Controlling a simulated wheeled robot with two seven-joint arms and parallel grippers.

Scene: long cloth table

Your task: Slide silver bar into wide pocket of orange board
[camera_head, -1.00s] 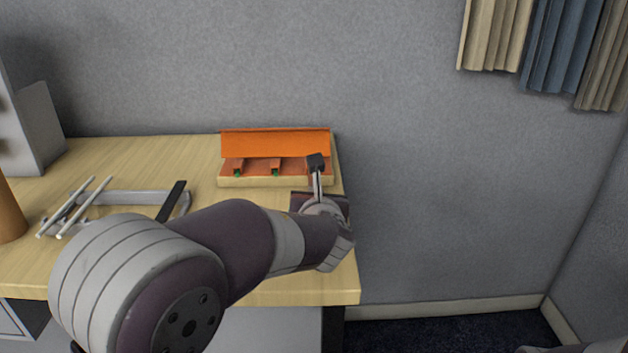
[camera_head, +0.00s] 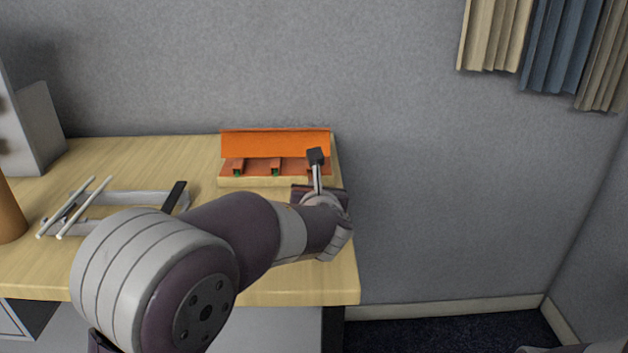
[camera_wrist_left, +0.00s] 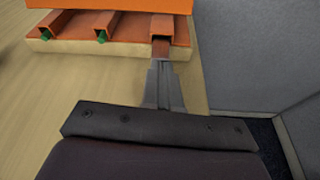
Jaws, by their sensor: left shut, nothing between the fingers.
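The orange board (camera_head: 275,143) stands at the back right of the table, with a sloped back and a row of pockets on a pale base. It also shows at the top of the left wrist view (camera_wrist_left: 120,5). Green marks show at its left and middle pockets. The right-hand pocket (camera_wrist_left: 161,24) is directly ahead of my left gripper (camera_head: 316,157), whose dark tips partly cover it in the head view. My left gripper is shut and empty; contact with the board cannot be told. I cannot make out the silver bar for certain. My right gripper is out of view.
A grey frame with silver rods (camera_head: 75,207) and a black strip (camera_head: 174,197) lies on the table (camera_head: 110,160) to the left. A brown cylinder (camera_head: 10,212) stands at the far left. The wall is close behind the board, and the table's right edge is near it.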

